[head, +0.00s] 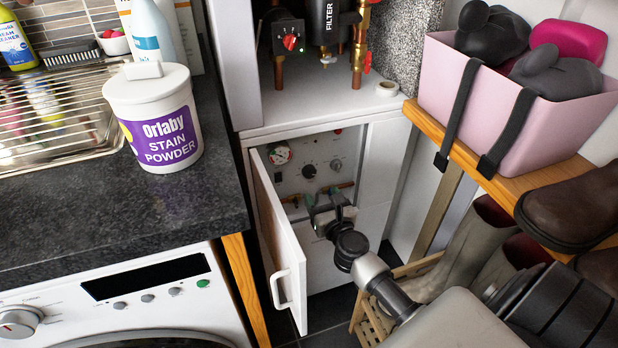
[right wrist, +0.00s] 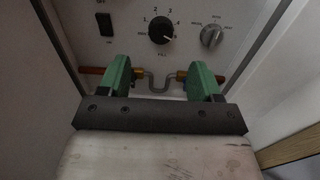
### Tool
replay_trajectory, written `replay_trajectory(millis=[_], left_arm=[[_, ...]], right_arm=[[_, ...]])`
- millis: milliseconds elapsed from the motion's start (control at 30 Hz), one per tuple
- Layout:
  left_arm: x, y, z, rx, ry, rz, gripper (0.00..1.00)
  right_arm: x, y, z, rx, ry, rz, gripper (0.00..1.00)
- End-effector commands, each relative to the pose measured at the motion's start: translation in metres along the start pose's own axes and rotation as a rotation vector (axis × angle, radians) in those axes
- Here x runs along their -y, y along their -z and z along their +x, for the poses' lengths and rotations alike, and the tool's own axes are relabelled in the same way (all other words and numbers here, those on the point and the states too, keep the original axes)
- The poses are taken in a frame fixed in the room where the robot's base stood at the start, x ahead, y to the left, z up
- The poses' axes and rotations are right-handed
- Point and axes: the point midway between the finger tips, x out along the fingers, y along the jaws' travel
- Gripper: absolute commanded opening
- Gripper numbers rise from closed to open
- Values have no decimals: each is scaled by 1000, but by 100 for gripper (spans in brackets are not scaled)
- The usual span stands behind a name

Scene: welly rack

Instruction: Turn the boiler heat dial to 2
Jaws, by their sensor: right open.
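The boiler heat dial (right wrist: 162,30) is a round black knob on the white panel, with numbers around its top. Its white mark points to the lower right, past the 4. The dial also shows in the head view (head: 309,171), inside the open cupboard. My right gripper (right wrist: 162,78) is open and empty, its green fingertips set wide apart. In the wrist view the fingertips show below the dial, one to each side, not touching it. In the head view my right gripper (head: 326,204) reaches into the cupboard below the dial. My left gripper is not in view.
A grey knob (right wrist: 212,36) is right of the dial, and a black switch (right wrist: 105,24) is left. Copper pipework (right wrist: 92,71) runs below them. The cupboard door (head: 276,240) stands open at left. A wooden shelf (head: 440,118) with a pink bin is at right.

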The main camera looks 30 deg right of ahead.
Motion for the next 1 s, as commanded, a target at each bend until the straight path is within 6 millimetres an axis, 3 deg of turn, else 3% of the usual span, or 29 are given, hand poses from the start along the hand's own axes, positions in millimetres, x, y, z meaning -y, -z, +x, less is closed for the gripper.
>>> replay_trajectory(millis=[200,400,833,867,1000], left_arm=[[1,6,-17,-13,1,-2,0],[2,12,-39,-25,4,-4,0],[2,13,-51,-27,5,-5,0],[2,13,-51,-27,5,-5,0],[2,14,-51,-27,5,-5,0]], right_arm=[[0,0,45,2,0,-4,64],[0,1,74,0,-1,-5,64],[0,0,86,0,-1,-5,64],[0,0,85,0,-1,-5,63],[0,0,85,0,-1,-5,41]])
